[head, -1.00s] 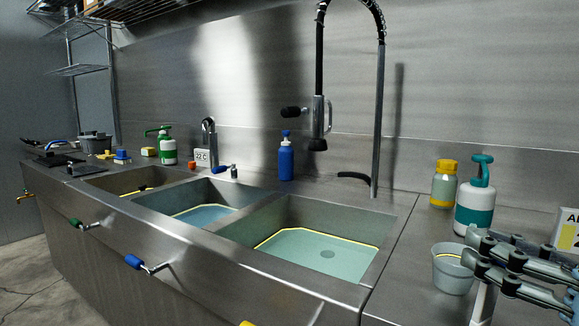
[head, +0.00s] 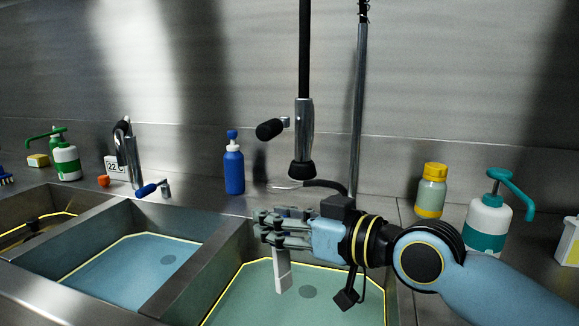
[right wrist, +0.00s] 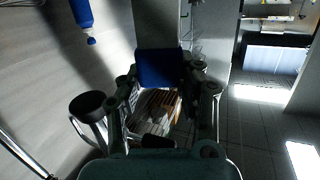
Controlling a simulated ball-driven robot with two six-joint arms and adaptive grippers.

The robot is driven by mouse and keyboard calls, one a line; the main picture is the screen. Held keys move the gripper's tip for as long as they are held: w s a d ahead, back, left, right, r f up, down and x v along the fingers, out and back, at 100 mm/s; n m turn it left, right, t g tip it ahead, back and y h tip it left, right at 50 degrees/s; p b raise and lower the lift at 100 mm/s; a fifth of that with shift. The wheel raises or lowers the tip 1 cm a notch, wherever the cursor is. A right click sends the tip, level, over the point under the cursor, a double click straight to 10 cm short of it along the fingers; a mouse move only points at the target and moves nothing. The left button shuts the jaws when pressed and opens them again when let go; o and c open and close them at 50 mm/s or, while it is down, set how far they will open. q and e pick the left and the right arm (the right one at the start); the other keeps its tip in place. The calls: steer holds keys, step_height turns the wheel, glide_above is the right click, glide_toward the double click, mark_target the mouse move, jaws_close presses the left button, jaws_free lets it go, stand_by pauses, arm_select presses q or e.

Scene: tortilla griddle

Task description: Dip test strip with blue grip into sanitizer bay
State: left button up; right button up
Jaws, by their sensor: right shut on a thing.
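My right gripper (head: 268,230) is above the right sink bay (head: 228,268), which holds green-tinted liquid with a yellow line around it. It is shut on the test strip, whose pale lower part (head: 283,272) hangs down from the fingers. The strip's blue grip (right wrist: 160,68) shows between the fingertips in the right wrist view; in the head view the fingers hide it. The strip's lower end appears over the liquid; I cannot tell whether it touches. No label on the bay is visible. My left gripper is not in view.
A middle bay with blue liquid (head: 130,268) lies left of a metal divider. The hanging faucet sprayer (head: 303,150) is behind the gripper. A blue bottle (head: 234,167), yellow-capped jar (head: 431,192) and teal pump bottle (head: 488,222) stand on the rear and right counter.

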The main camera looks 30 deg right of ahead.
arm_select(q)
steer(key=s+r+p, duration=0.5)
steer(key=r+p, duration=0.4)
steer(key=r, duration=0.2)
arm_select(e)
steer(key=shift+w+d+m+g+h, duration=1)
steer(key=shift+w+d+m+h, duration=0.4)
steer(key=shift+d+m+h, duration=1.5)
arm_select(q)
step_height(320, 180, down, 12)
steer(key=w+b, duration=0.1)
steer(key=b, duration=1.1)
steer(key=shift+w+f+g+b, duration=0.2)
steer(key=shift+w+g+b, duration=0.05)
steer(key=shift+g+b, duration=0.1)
arm_select(e)
step_height(320, 180, down, 18)
steer(key=shift+d+n, duration=0.3)
steer(key=shift+d, duration=0.1)
arm_select(q)
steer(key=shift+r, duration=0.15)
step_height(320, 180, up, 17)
steer(key=p, duration=1.6)
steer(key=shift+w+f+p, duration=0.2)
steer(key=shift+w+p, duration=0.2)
arm_select(e)
step_height(320, 180, up, 16)
steer(key=shift+f, duration=0.1)
